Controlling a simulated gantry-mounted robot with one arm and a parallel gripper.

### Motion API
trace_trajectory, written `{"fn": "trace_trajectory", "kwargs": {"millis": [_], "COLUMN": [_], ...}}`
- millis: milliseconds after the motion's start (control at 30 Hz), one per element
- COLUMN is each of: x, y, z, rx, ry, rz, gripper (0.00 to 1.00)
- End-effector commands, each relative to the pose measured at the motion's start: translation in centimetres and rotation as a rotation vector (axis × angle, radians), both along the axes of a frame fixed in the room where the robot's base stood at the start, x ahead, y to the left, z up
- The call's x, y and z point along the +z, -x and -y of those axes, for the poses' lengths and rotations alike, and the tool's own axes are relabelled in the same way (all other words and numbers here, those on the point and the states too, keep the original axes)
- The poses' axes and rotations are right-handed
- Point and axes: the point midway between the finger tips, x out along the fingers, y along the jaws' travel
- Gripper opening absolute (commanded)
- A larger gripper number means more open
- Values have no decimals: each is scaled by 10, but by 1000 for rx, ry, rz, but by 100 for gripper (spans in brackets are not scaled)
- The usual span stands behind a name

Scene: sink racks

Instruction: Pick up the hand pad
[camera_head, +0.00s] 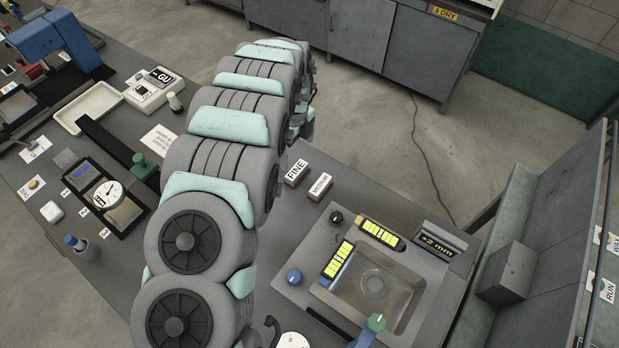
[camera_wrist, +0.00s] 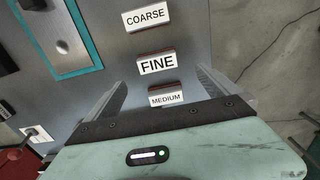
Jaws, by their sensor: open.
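Several small labelled blocks with white tops and reddish-brown sides lie on the grey bench; which one is the hand pad I cannot tell for sure. The FINE block (camera_head: 296,173) and the MEDIUM block (camera_head: 320,187) lie side by side. In the wrist view the COARSE block (camera_wrist: 145,17), the FINE block (camera_wrist: 157,63) and the MEDIUM block (camera_wrist: 166,97) form a row. My gripper (camera_wrist: 160,80) is open, its fingers on either side of the FINE and MEDIUM blocks in the picture. I see no contact. In the head view my arm hides COARSE and most of the gripper.
A metal basin (camera_head: 375,285) with yellow-marked strips and knobs is at the right of the bench. The bench's far edge runs close behind the blocks.

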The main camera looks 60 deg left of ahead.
Motion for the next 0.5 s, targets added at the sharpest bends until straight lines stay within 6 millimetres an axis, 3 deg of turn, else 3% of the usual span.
{"fn": "trace_trajectory", "kwargs": {"millis": [500], "x": [-56], "y": [0], "z": [0], "rx": [2], "ry": [0], "rz": [1], "gripper": [100]}}
